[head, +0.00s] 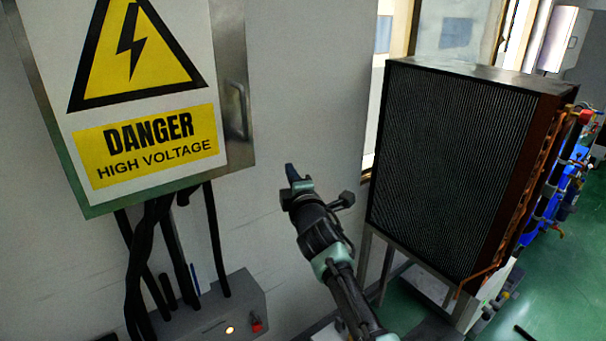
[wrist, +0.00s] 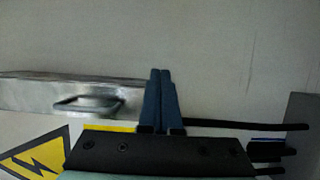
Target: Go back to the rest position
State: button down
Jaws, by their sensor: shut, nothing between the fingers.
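My gripper (head: 291,173) is in the middle of the head view, in front of the plain wall and between the high-voltage cabinet (head: 160,188) and the black finned radiator (head: 445,165). In the wrist view, the blue fingers of my gripper (wrist: 160,75) lie side by side, shut, with nothing between them. The cabinet's metal side with its handle (wrist: 88,101) shows to the left of the fingers. My gripper looks apart from the cabinet, but the exact distance cannot be told.
Black cables (head: 217,245) run from the cabinet down to a grey box (head: 215,318) with a red button (head: 256,325) and a lit yellow light. The radiator stands on a metal frame to the right. Green floor (head: 565,265) is open at the far right.

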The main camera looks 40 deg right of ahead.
jog(key=s+a+r+m+t+y+b, duration=0.1)
jog(key=a+r+m+t+y, duration=0.15)
jog(key=a+r, duration=1.05)
jog(key=s+a+r+m+t+y+b, duration=0.15)
jog(key=a+r+t+y, duration=0.45)
jog(key=a, duration=1.1)
jog(key=s+a+r+m+b, duration=0.1)
jog(key=s+a+r+m, duration=0.2)
jog(key=s, duration=0.5)
jog(key=s+a+r+m+t, duration=0.1)
jog(key=s+a+r+m, duration=0.2)
jog(key=s+r, duration=0.3)
jog(key=s+a+r+m+t+b, duration=0.1)
jog(key=s+a+r+m, duration=0.2)
jog(key=s, duration=0.7)
jog(key=shift+s+a+r+h+b, duration=0.15)
jog(key=shift+a+r+h+b, duration=0.25)
jog(key=shift+r, duration=0.3)
jog(key=shift+t, duration=0.25)
